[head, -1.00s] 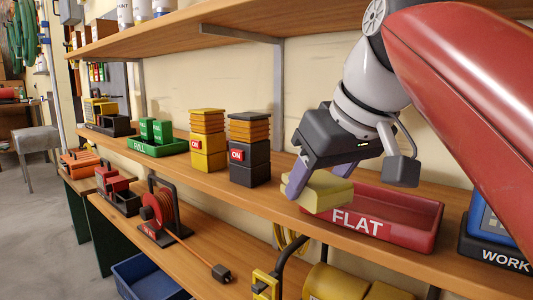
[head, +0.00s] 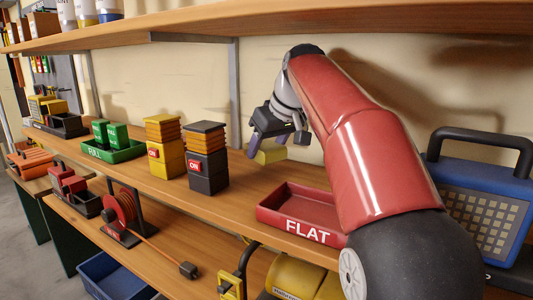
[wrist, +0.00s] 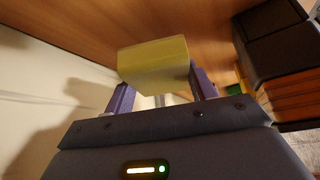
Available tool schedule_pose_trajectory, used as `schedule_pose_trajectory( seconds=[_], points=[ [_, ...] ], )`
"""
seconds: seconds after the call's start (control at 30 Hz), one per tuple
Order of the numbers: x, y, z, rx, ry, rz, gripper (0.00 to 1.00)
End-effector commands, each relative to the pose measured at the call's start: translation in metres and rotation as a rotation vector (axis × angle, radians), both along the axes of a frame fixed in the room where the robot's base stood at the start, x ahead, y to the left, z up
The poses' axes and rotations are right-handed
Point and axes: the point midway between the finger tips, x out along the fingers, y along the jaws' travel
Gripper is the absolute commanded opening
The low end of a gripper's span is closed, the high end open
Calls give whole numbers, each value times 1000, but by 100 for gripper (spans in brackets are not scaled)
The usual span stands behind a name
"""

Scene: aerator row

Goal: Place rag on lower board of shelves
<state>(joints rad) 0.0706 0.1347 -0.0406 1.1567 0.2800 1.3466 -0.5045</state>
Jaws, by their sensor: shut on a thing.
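My gripper (head: 267,142) is shut on the rag (head: 268,154), a pale yellow, block-like folded piece. It is held above the middle board (head: 225,198), behind and left of the red FLAT tray. In the wrist view the rag (wrist: 153,65) sits between the two purple fingers (wrist: 162,92). The lower board (head: 205,243) runs below the middle board; its left part carries a red cable reel (head: 119,208), and its right part is partly hidden by the middle board.
The red FLAT tray (head: 300,208) looks empty. A black stack (head: 207,172) and a yellow stack (head: 165,160) stand left of the gripper. A plug (head: 188,270) lies on the lower board, near a yellow cylinder machine (head: 315,283). The upper board (head: 300,30) overhangs.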

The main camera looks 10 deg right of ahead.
Motion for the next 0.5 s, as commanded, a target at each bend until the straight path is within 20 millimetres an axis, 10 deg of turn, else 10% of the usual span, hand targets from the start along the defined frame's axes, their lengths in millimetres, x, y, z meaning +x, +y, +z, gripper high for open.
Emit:
schedule_pose_trajectory(
  seconds=[0.5],
  points=[
    [-1, 0, -35, 0, 0, 0, 34]
  ],
)
